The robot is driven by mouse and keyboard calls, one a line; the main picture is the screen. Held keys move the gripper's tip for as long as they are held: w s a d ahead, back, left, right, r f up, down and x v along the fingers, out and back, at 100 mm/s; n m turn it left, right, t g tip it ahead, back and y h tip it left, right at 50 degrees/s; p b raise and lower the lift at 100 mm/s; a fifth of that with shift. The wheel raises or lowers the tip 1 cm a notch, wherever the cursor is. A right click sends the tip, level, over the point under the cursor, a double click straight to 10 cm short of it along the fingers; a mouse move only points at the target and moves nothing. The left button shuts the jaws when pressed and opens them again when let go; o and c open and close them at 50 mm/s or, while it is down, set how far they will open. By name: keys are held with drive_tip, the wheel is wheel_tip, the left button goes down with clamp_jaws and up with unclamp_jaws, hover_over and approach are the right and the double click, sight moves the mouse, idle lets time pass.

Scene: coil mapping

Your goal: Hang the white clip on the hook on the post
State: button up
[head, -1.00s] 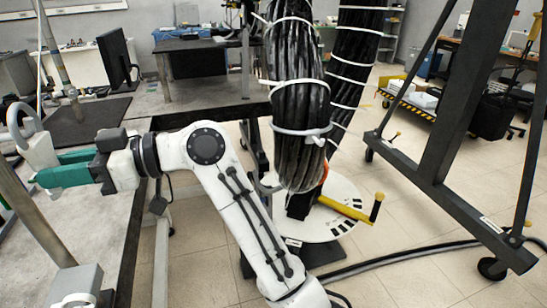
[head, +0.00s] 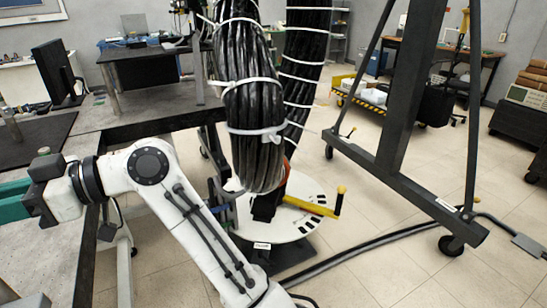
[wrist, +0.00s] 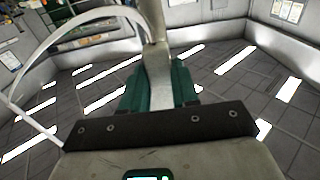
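In the wrist view, my gripper (wrist: 157,82) has its two green fingers closed on the white clip (wrist: 157,62). The clip's body stands up between the fingers, and its thin curved arm (wrist: 62,32) arcs out to the left. In the head view, my gripper (head: 12,202) is cut off at the left edge. Its fingertips and the clip are outside that view. I cannot make out the hook or its post in either current view.
A thick bundle of black cables (head: 250,100) with white ties hangs mid-view above a round white base (head: 290,222) with a yellow handle (head: 312,206). A dark wheeled frame (head: 400,120) stands to the right. A grey workbench (head: 50,235) lies under my arm. Open tiled floor is at lower right.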

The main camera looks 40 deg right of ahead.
drive_tip(key=o, duration=0.5)
drive_tip(key=b+v, duration=0.1)
drive_tip(key=v, duration=0.9)
drive_tip(key=shift+d, duration=0.4)
drive_tip(key=s+d+f+m+h+p, duration=0.1)
drive_tip(key=s+d+f+m+h, duration=0.2)
drive_tip(key=f, duration=0.6)
drive_tip(key=s+d+f+m+t+h, duration=0.1)
drive_tip(key=s+d+f+m+h, duration=0.15)
drive_tip(key=f, duration=0.65)
drive_tip(key=s+d+f+m+h+p, duration=0.1)
drive_tip(key=s+d+f+m+h, duration=0.15)
drive_tip(key=f, duration=0.65)
drive_tip(key=s+d+f+m+g+h, duration=0.1)
drive_tip(key=s+d+f+m+h, duration=0.1)
drive_tip(key=s, duration=0.7)
drive_tip(key=s+d+f+m+g+h+p, duration=0.1)
drive_tip(key=s+d+f+m+g+h, duration=0.1)
drive_tip(key=s+d+f+h, duration=0.2)
drive_tip(key=s+d+f+m+g+h, duration=0.2)
drive_tip(key=s+d+f, duration=0.5)
drive_tip(key=s, duration=0.7)
drive_tip(key=shift+d+f+m+h, duration=0.1)
drive_tip(key=shift+d+m+h, duration=0.5)
drive_tip(key=shift+d+h, duration=0.25)
